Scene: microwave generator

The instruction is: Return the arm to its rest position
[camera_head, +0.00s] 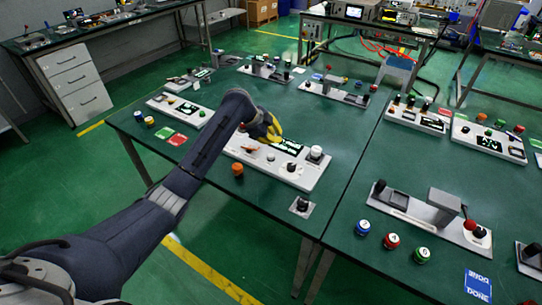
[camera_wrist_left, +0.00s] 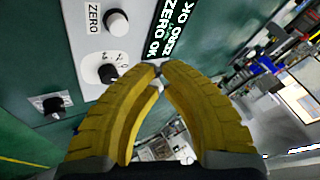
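My left arm reaches in from the lower left in the head view. Its yellow-fingered left gripper (camera_head: 268,128) hangs over the far edge of a white control panel (camera_head: 262,163) in the middle of the near table. In the left wrist view, the fingertips of the left gripper (camera_wrist_left: 158,68) come together with nothing visible between them. Beyond them are a black rotary knob (camera_wrist_left: 107,73), a white button (camera_wrist_left: 117,22) labelled ZERO, and a display (camera_wrist_left: 174,32) reading ZERO OK. I cannot tell whether the fingers touch the panel. My right gripper is not in view.
An orange knob (camera_head: 237,169) and a small black-knobbed plate (camera_head: 301,204) lie near the panel's front. A grey fixture (camera_head: 432,215) and several coloured buttons stand on the right table. Bare green tabletop lies between the stations.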

